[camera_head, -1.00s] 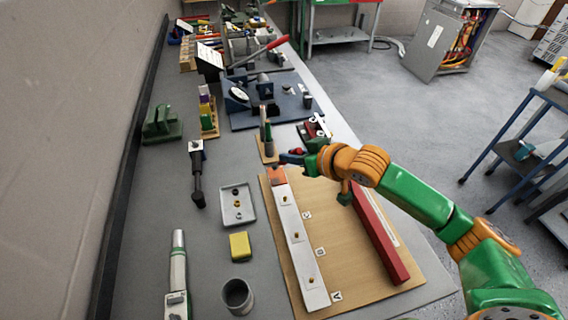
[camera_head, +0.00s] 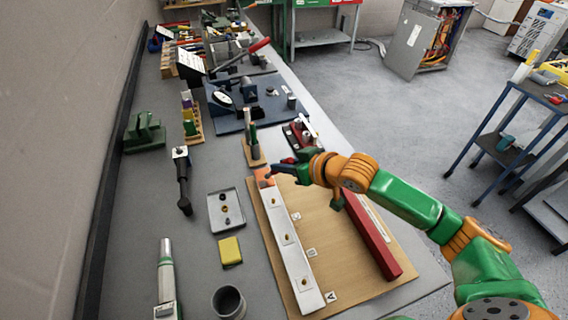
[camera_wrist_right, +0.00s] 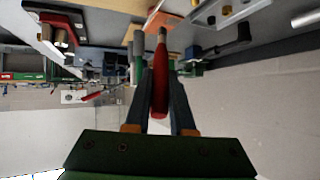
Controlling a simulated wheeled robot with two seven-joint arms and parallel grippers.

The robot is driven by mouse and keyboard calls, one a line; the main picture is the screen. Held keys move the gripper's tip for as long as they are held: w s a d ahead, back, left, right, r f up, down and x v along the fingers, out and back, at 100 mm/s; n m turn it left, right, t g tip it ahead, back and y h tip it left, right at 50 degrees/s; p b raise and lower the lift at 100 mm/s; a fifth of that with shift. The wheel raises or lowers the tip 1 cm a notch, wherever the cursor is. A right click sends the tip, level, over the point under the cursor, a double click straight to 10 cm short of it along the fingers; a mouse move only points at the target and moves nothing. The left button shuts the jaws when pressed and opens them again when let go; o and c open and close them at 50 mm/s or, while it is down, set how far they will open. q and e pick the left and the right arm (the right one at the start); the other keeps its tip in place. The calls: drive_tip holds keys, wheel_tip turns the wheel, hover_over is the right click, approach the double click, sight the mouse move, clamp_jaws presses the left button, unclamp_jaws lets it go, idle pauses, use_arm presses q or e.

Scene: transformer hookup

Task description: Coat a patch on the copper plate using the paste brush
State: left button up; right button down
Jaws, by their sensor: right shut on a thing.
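The copper plate (camera_head: 263,179) is a small orange piece at the far end of a long white bar on the wooden board. It also shows near the top of the right wrist view (camera_wrist_right: 165,20). My right gripper (camera_head: 290,168) is just beside and above this plate, shut on the red handle of the paste brush (camera_wrist_right: 160,88). The brush's tan end points at the copper plate and overlaps it in the wrist view. I cannot tell whether it touches, and no coated patch is discernible. My left gripper is not in view.
A holder with upright tools (camera_head: 253,152) stands close beyond the plate. A red bar (camera_head: 372,238) lies on the board's right side. A tray (camera_head: 214,211), yellow block (camera_head: 230,251) and grey cup (camera_head: 229,301) stand left of the board. A blue fixture plate (camera_head: 225,118) lies farther back.

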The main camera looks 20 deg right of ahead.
drive_tip(key=shift+f, duration=0.5)
idle(0.3)
drive_tip(key=shift+w, duration=0.15)
drive_tip(key=shift+s, duration=0.8)
drive_tip(key=shift+w, duration=0.1)
